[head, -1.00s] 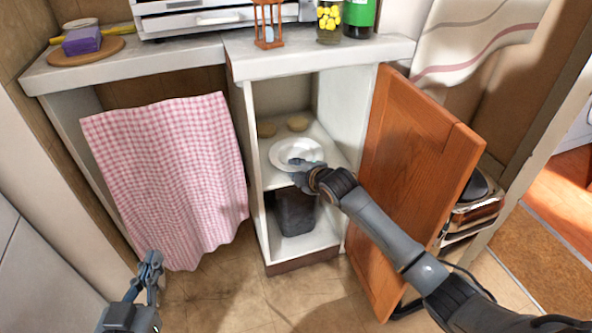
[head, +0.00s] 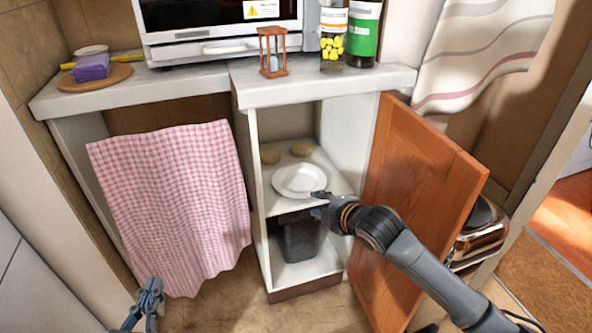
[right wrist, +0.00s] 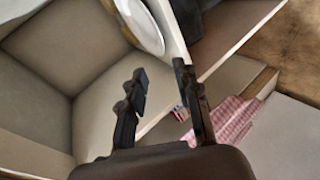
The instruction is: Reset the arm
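My right gripper (head: 318,204) is at the front of the open cabinet, close to the right front edge of a white plate (head: 299,180) on the middle shelf. In the right wrist view its two fingers (right wrist: 162,88) are spread apart with nothing between them. The plate also shows there (right wrist: 140,26), beyond the fingertips. My left gripper (head: 151,291) is low at the bottom left of the head view, in front of the checked cloth. Its fingers look parted and hold nothing visible.
A dark bin (head: 298,238) is on the lower shelf. A pink checked cloth (head: 172,205) hangs at left. The counter (head: 320,84) holds an hourglass (head: 272,52), jars and a microwave (head: 222,20).

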